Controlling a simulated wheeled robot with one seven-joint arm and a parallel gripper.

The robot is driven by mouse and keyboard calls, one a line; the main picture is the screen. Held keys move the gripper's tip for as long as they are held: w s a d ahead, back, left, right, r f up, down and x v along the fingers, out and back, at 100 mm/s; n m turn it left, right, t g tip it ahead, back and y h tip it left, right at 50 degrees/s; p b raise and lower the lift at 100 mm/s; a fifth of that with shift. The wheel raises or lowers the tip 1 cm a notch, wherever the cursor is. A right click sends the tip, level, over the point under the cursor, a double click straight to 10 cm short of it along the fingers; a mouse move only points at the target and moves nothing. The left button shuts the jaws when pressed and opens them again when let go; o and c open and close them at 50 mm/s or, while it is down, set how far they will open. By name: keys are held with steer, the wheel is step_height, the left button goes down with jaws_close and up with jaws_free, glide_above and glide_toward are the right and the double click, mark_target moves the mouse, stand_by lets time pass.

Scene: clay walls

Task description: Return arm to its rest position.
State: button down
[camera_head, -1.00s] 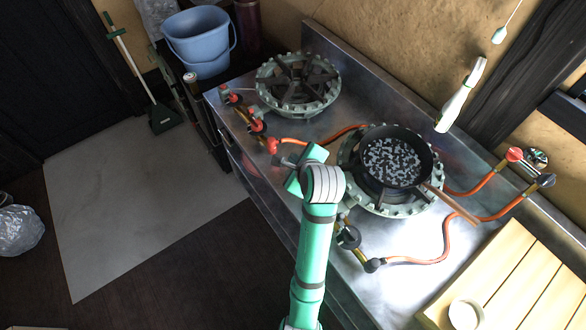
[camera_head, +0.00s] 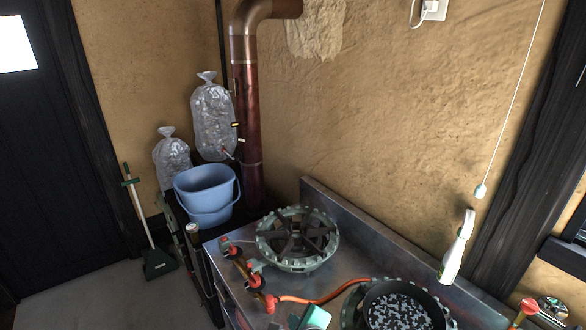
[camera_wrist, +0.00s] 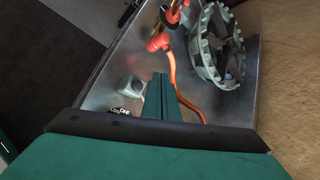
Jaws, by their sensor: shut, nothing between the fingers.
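In the wrist view my gripper (camera_wrist: 161,80) is shut and empty, its two green fingers together over the steel counter. A small silver knob fitting (camera_wrist: 131,86) and an orange hose (camera_wrist: 172,72) lie beyond and beside the fingers; whether they touch is not clear. The rest of my arm is below the picture.
The steel counter (camera_head: 345,262) bears a ring burner (camera_head: 298,238) and a black pan (camera_head: 375,294) of dark and pale bits. Red valves (camera_head: 254,281) line its front edge. A blue bucket (camera_head: 205,190) stands at the back left. Clay wall (camera_head: 380,110) rises behind.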

steer(key=s+f+n, duration=0.1)
steer(key=s+f, duration=0.1)
steer(key=s+f+n+t, duration=0.1)
steer(key=f, duration=0.2)
steer(key=s+a+f+n, duration=0.1)
steer(key=s+f+n, duration=0.1)
steer(key=f, duration=0.1)
steer(key=shift+s+h, duration=0.3)
steer(key=shift+h, duration=0.1)
steer(key=s+f+n+t+h, duration=0.2)
steer(key=s+f+n, duration=0.3)
steer(key=s, duration=0.6)
steer(key=s+r+n+t, duration=0.1)
steer(key=s+r+n, duration=0.3)
steer(key=s+n, duration=0.3)
steer(key=s+r+n+t, duration=0.2)
steer(key=s+r+n, duration=0.2)
steer(key=s+n, duration=0.3)
steer(key=f+v, duration=0.1)
steer(key=v, duration=0.4)
steer(key=shift+s+d, duration=0.35)
